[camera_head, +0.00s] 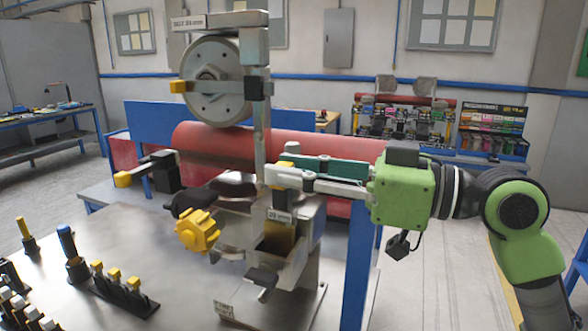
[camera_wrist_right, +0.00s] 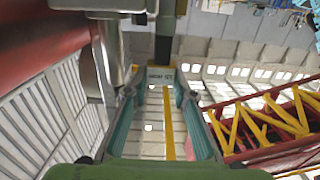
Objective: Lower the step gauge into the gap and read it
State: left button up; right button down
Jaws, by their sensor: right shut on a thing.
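My right gripper (camera_head: 276,177) reaches in from the right, level, and is shut on the step gauge at the metal fixture (camera_head: 310,235). The fingers cover much of the gauge, so its lower edge and steps are hard to make out. A small "29 mm" label (camera_head: 279,215) and a brass-coloured piece (camera_head: 279,238) show just below the fingertips, above an opening in the fixture. Whether the gauge touches the gap's walls cannot be told. My left gripper is not in view.
A wheel (camera_head: 212,82) on an upright post with a "SIZE 29 mm" sign (camera_head: 188,22) stands above the fixture. A red roller (camera_head: 330,147) lies behind. A yellow knob (camera_head: 198,231) sticks out in front. Yellow-topped tools (camera_head: 120,285) stand on the bench at lower left.

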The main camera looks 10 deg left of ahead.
jog(key=shift+s+a+f, duration=0.1)
jog(key=shift+f, duration=0.35)
dwell(1.1)
jog(key=shift+r+p, duration=1.35)
jog(key=shift+r, duration=0.8)
notch_tip(320, 180, up, 8)
jog(key=p, duration=0.6)
jog(key=shift+r, duration=0.15)
dwell(0.6)
